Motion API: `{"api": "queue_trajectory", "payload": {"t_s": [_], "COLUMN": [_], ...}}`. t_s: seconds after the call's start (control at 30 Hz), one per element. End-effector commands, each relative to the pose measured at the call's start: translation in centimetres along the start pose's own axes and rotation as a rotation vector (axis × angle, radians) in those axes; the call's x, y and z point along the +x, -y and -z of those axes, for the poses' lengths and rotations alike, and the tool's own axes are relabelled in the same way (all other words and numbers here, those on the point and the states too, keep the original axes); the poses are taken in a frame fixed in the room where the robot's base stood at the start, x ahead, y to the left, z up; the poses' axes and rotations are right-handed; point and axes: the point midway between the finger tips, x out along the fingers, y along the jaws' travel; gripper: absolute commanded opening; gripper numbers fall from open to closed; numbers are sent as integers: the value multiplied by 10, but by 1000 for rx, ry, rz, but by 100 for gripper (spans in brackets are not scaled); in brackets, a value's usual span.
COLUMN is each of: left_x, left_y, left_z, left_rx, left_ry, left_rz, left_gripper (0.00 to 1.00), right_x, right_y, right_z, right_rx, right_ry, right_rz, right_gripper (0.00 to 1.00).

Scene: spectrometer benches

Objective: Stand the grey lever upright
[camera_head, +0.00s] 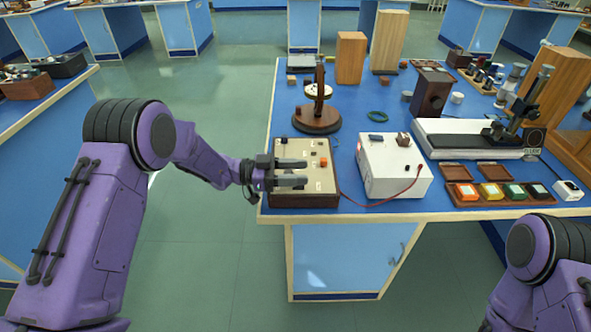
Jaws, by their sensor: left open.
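A brown-sided box with a cream top panel (322,184) stands at the front left corner of the blue bench. Small knobs and an orange button (323,162) show on the panel. My left gripper (304,172) reaches over the panel from the left. Its two dark grey fingers are apart, with cream panel visible between them. I cannot make out the grey lever clearly; the fingers cover part of the panel, so its tilt cannot be told. My right gripper is out of view; only part of my right arm shows at the lower right.
A white box (394,172) with a red wire stands right of the panel box. Behind it is a round brown stand (317,120). Colored blocks in a tray (466,201) lie at the bench's front right. A white-based instrument (440,137) stands behind them.

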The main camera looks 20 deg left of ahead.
Motion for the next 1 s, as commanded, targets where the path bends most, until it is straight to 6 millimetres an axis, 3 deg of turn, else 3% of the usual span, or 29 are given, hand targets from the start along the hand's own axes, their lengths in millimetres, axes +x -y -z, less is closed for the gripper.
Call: {"api": "queue_trajectory", "payload": {"t_s": [0.1, 0.23, 0.27, 0.43, 0.57, 0.73, 1.0], "left_x": [0, 0, 0, 3, 13, 24, 29], "left_y": [0, 0, 0, 0, -1, -2, 0], "left_z": [0, 0, 0, 5, 12, 7, -3], "left_rx": [0, 0, 0, 1, 4, 2, 1], "left_ry": [0, -1, -1, 30, 185, 399, 490], "left_rz": [-1, -1, -1, -4, -8, -7, -1], "left_gripper": [46, 3, 0, 0, 0, 0, 0], "right_x": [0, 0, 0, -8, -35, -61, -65], "right_y": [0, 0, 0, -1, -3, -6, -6], "right_z": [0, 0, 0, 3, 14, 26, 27], "right_rx": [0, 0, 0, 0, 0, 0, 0], "right_ry": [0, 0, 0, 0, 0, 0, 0], "right_rz": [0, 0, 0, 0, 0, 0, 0], "right_gripper": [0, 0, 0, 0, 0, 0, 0]}}
